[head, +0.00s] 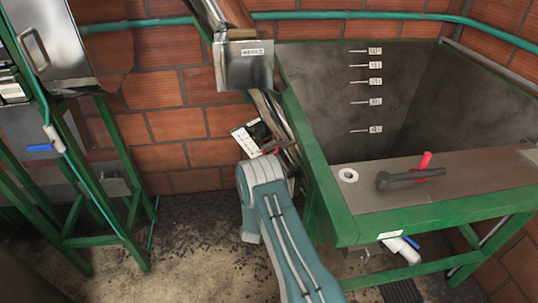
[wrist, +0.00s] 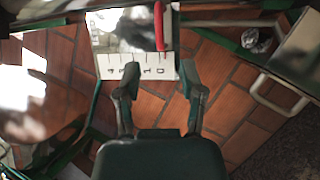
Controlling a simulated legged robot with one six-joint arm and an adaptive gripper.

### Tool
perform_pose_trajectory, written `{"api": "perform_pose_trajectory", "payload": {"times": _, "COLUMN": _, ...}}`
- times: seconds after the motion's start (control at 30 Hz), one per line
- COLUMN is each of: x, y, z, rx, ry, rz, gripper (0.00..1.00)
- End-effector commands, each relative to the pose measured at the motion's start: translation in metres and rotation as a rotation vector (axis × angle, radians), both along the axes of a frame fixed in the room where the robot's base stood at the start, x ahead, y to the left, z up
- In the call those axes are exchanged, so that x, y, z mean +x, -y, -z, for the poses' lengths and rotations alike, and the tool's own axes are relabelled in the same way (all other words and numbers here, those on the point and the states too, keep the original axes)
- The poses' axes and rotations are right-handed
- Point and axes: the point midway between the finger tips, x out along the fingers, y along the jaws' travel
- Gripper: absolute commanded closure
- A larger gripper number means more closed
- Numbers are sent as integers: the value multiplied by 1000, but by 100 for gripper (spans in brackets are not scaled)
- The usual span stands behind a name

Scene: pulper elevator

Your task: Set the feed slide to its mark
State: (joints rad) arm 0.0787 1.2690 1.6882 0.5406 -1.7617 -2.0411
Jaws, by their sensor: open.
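The feed slide's scale plate (wrist: 138,68) is white with dark graduation marks and digits, and lies just beyond my fingertips in the wrist view. A red handle (wrist: 159,27) stands over its right part. My gripper (wrist: 157,76) is open and empty, its two fingers spread either side of the plate's right half, with the red handle ahead of the gap. In the head view the plate (head: 245,139) and a small red part (head: 271,149) show beside the chute, just beyond my teal arm. My arm partly hides this area, and where the slide's pointer stands cannot be told.
A green-framed tank (head: 322,178) with level marks stands at right. On its ledge lies a dark and red handled tool (head: 405,178). A metal box (head: 243,66) on the chute is above the plate. A green stand (head: 100,190) with a blue valve lever is at left.

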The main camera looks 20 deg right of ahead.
Motion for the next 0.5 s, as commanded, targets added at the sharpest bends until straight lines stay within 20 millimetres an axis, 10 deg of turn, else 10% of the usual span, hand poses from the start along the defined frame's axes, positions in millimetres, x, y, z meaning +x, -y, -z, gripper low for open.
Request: {"api": "perform_pose_trajectory", "payload": {"times": 0.5, "x": 66, "y": 49, "z": -30, "rx": 2, "ry": 2, "rz": 0, "gripper": 49}}
